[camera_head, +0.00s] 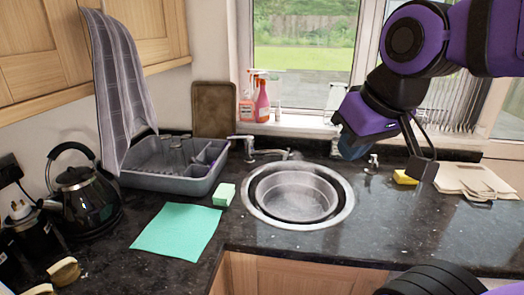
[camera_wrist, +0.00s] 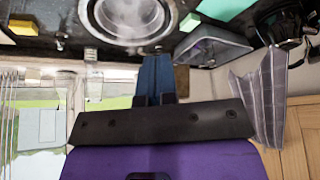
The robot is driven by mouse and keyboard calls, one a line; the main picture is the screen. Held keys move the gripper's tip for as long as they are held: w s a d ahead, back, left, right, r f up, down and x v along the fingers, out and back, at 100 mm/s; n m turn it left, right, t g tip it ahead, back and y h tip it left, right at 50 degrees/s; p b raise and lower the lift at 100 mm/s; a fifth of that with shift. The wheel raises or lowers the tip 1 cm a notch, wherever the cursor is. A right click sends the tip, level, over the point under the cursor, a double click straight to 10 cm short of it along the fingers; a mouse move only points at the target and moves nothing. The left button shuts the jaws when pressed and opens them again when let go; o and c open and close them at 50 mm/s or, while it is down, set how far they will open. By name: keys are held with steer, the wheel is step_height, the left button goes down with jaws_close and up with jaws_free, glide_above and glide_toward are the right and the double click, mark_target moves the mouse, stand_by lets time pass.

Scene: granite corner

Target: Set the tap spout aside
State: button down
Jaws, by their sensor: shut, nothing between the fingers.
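The tap spout (camera_head: 271,152) is a thin metal arm at the back edge of the round sink (camera_head: 347,204), left of its middle. It reaches right from the tap base and lies partly over the back rim. My gripper (camera_head: 350,147) is in the air to the right of the spout and apart from it, in front of the window side. In the wrist view my gripper (camera_wrist: 155,60) shows its blue fingers together, with nothing between them. The spout is small or hidden behind the fingers there. A metal basin (camera_head: 298,195) sits in the sink.
A green sponge (camera_head: 224,195), teal cloth (camera_head: 178,231) and black kettle (camera_head: 85,200) are on the counter. A yellow sponge (camera_head: 404,177) and boards (camera_head: 474,180) lie right. Spray bottles (camera_head: 261,100) stand behind.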

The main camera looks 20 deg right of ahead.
stand_by(0.3)
steer(key=c, duration=1.6)
jaws_free()
steer(key=o, duration=0.4)
steer(key=shift+w+r, duration=0.2)
steer(key=shift+w, duration=0.1)
steer(key=shift+o, duration=1.4)
steer(key=w+r, duration=0.2)
steer(key=w, duration=0.5)
steer(key=w+d+r+n+g, duration=0.1)
steer(key=w, duration=0.5)
steer(key=shift+w+d+r+h, duration=0.25)
steer(key=shift+w+r+h, duration=0.05)
steer(key=shift+w+r, duration=0.1)
steer(key=n+g, duration=0.3)
steer(key=g, duration=0.1)
glide_above(275, 153)
step_height(275, 153, down, 23)
steer(key=f, duration=0.3)
steer(key=w+f, duration=0.1)
steer(key=f, duration=0.3)
steer(key=d+f, duration=0.1)
steer(key=f, duration=0.2)
steer(key=shift+w+f, duration=0.2)
steer(key=shift+f, duration=0.15)
steer(key=shift+c, duration=0.5)
